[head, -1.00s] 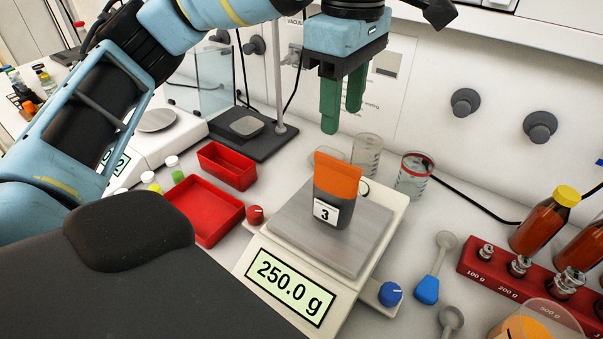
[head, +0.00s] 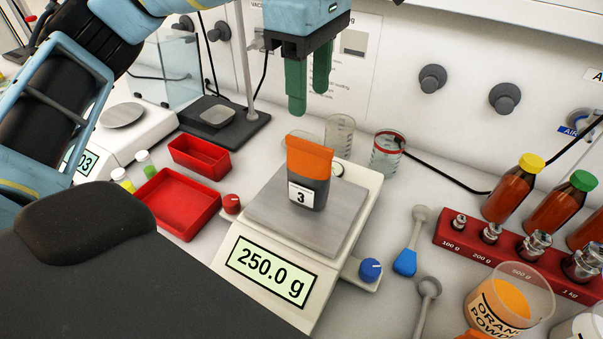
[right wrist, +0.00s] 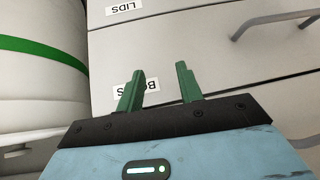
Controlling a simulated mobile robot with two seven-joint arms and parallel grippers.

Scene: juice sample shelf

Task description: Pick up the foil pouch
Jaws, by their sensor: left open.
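The foil pouch (head: 308,175) is dark grey with an orange top and a white label reading 3. It stands upright on the metal plate of the balance (head: 262,208), whose display reads 250.0 g. My left gripper (head: 308,100) has green fingers pointing down. It is open and empty, above and slightly behind the pouch in the head view, not touching it. My right gripper (right wrist: 161,70) shows in the right wrist view, open and empty in front of drawers, away from the pouch.
Clear beakers (head: 339,133) and a red-rimmed one (head: 387,155) stand behind the balance. Red trays (head: 178,205) lie to its left. A red weight rack (head: 515,250), bottles (head: 510,190) and a cup of orange powder (head: 508,300) are at right. Scoops (head: 405,262) lie between.

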